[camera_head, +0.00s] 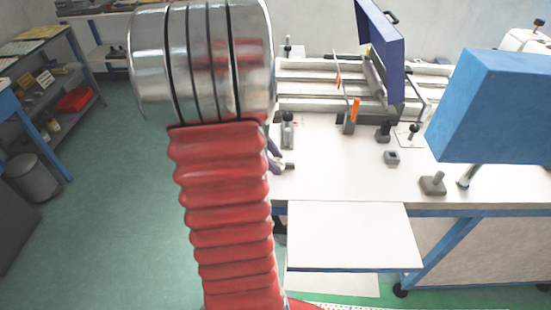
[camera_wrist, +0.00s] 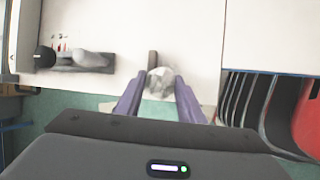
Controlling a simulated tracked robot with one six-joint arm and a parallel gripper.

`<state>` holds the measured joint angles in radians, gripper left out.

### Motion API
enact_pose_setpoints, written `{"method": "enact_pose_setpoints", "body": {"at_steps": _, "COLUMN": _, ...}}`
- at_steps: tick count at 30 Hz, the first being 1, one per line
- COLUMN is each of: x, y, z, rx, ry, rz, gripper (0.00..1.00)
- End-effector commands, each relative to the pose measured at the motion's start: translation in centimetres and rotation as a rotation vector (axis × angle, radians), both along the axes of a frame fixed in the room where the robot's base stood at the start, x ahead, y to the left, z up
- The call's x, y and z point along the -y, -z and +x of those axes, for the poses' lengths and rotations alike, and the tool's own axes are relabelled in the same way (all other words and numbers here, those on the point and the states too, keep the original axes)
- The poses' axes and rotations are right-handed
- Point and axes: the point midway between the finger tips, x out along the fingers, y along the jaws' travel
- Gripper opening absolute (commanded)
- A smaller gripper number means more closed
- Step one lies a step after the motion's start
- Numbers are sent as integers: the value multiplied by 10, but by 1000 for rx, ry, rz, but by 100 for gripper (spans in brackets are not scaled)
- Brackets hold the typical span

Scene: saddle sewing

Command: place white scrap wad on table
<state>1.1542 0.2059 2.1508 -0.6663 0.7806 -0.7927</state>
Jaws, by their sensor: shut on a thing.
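My gripper (camera_wrist: 159,88) has two purple fingers, shut on the white scrap wad (camera_wrist: 160,79), a crumpled pale lump between the fingertips in the wrist view. The wad is at the edge of the white table (camera_wrist: 190,35); I cannot tell whether it touches the top. In the head view a bit of purple finger of my gripper (camera_head: 273,155) shows beside my red arm sleeve, at the left edge of the table (camera_head: 350,185). My arm hides most of the gripper there.
A grey block (camera_head: 392,158) and grey-footed clamps, such as one (camera_head: 433,184) at the right, stand on the table. A blue box (camera_head: 493,108) rises at the right. A lower white leaf (camera_head: 350,235) juts out in front. The table's front middle is clear.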

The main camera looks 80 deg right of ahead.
Motion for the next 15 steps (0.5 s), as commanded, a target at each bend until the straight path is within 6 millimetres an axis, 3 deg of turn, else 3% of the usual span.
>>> {"method": "enact_pose_setpoints", "body": {"at_steps": 1, "x": 0, "y": 1, "z": 0, "rx": 0, "ry": -1, "rz": 1, "gripper": 15}}
{"method": "enact_pose_setpoints", "body": {"at_steps": 2, "x": 0, "y": 1, "z": 0, "rx": 0, "ry": 0, "rz": 1, "gripper": 37}}
{"method": "enact_pose_setpoints", "body": {"at_steps": 3, "x": 0, "y": 1, "z": 0, "rx": 0, "ry": 0, "rz": 1, "gripper": 40}}
{"method": "enact_pose_setpoints", "body": {"at_steps": 9, "x": 0, "y": 1, "z": 0, "rx": 0, "ry": 0, "rz": 0, "gripper": 54}}
{"method": "enact_pose_setpoints", "body": {"at_steps": 15, "x": 0, "y": 1, "z": 0, "rx": 0, "ry": 0, "rz": 0, "gripper": 54}}
